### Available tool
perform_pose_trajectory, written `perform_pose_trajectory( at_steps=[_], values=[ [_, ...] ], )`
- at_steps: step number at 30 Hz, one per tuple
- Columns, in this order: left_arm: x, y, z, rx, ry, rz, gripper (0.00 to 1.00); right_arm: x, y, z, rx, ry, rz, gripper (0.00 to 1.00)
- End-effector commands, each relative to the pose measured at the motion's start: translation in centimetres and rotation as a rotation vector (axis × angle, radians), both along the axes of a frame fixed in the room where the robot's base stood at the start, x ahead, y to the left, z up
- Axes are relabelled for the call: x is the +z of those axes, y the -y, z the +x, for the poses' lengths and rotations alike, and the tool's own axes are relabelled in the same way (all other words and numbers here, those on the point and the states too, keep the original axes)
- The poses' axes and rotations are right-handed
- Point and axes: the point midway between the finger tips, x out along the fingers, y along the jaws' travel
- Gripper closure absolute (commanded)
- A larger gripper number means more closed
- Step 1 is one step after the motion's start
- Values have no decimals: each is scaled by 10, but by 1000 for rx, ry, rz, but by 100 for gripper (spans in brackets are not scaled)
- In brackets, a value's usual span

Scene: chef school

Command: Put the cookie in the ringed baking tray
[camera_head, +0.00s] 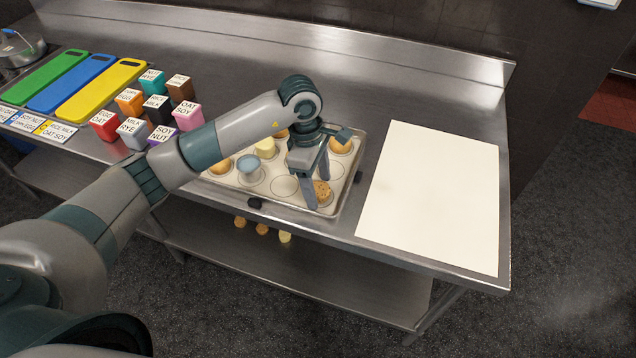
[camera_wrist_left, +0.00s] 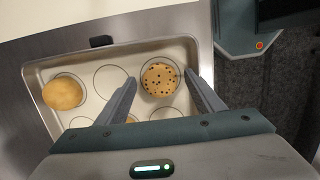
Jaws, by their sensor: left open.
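The cookie (camera_head: 322,190), round and tan with dark chips, sits in the near right ring of the metal baking tray (camera_head: 345,190). In the left wrist view the cookie (camera_wrist_left: 160,79) lies inside a ring of the tray (camera_wrist_left: 140,47), ahead of and between my fingertips. My left gripper (camera_head: 318,193) is over the tray, pointing down, with its fingers at either side of the cookie. In the left wrist view my left gripper (camera_wrist_left: 160,82) is open, and its fingers look apart from the cookie. My right gripper is not in view.
A plain bun (camera_head: 341,146) and a blue cup (camera_head: 251,168) are in other rings. A white board (camera_head: 430,195) lies right of the tray. Labelled coloured blocks (camera_head: 131,102) and cutting boards (camera_head: 100,88) stand left. Small baked items (camera_head: 262,229) show below the counter's front edge.

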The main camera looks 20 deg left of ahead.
Motion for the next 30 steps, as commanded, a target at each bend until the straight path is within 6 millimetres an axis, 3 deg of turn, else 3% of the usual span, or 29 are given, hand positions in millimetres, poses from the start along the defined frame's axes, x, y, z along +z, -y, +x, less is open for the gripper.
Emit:
perform_pose_trajectory(
  at_steps=[2,8,22,30],
  values=[
    [4,0,0,0,0,0,38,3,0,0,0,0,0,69],
    [24,-4,2,0,5,1,38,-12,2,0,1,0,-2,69],
    [100,-15,2,1,4,0,38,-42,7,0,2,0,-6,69],
    [119,-18,1,1,0,0,38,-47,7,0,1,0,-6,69]
  ],
)
